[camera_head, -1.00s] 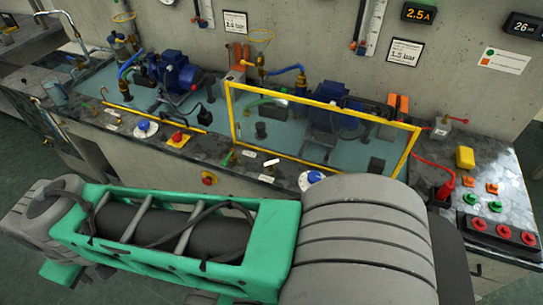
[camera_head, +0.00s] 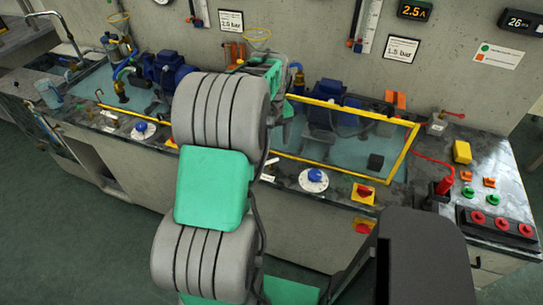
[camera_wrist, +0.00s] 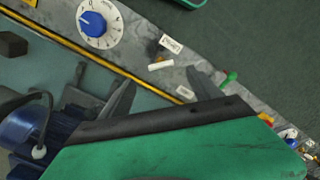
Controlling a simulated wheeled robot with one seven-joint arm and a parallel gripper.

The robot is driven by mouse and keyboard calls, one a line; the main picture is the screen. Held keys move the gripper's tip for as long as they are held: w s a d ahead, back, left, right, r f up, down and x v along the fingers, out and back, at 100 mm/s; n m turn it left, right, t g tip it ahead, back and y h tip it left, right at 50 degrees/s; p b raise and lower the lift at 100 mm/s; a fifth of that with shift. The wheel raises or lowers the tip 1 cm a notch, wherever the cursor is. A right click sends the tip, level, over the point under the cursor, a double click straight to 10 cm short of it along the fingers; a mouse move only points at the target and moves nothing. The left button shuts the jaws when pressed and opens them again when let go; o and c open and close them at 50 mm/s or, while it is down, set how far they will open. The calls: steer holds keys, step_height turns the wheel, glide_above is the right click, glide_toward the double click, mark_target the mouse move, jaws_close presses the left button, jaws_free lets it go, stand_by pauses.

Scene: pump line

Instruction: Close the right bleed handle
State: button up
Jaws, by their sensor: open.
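My gripper (camera_wrist: 161,79) is open and empty in the wrist view. Its two dark fingers stand apart above the front strip of the bench. Beyond the fingertips lie a small white bar (camera_wrist: 160,65), a dark and orange fitting (camera_wrist: 155,48) and a white label (camera_wrist: 171,44). A green handle (camera_wrist: 228,79) stands right of the fingers. I cannot tell which of these is the right bleed handle. In the head view the white bar (camera_head: 272,161) shows just right of my arm, which hides the bench around it. The fingertips are not clear there.
A blue dial (camera_wrist: 97,23) lies left of the fingers. The yellow frame (camera_head: 345,107) stands over the right basin, with a blue pump (camera_head: 325,100) behind. The floor in front is clear.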

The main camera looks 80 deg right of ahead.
mark_target(271, 161)
step_height(271, 161, down, 7)
steer(key=shift+w+p, duration=0.1)
steer(key=shift+p, duration=0.3)
steer(key=c, duration=1.4)
steer(key=shift+o, duration=0.2)
steer(key=shift+m, duration=0.4)
steer(key=m+b, duration=0.1)
steer(key=m, duration=0.2)
steer(key=shift+m, duration=0.3)
steer(key=shift+m+b, duration=0.35)
steer(key=shift+m, duration=1.85)
steer(key=o, duration=1.4)
steer(key=shift+c, duration=0.2)
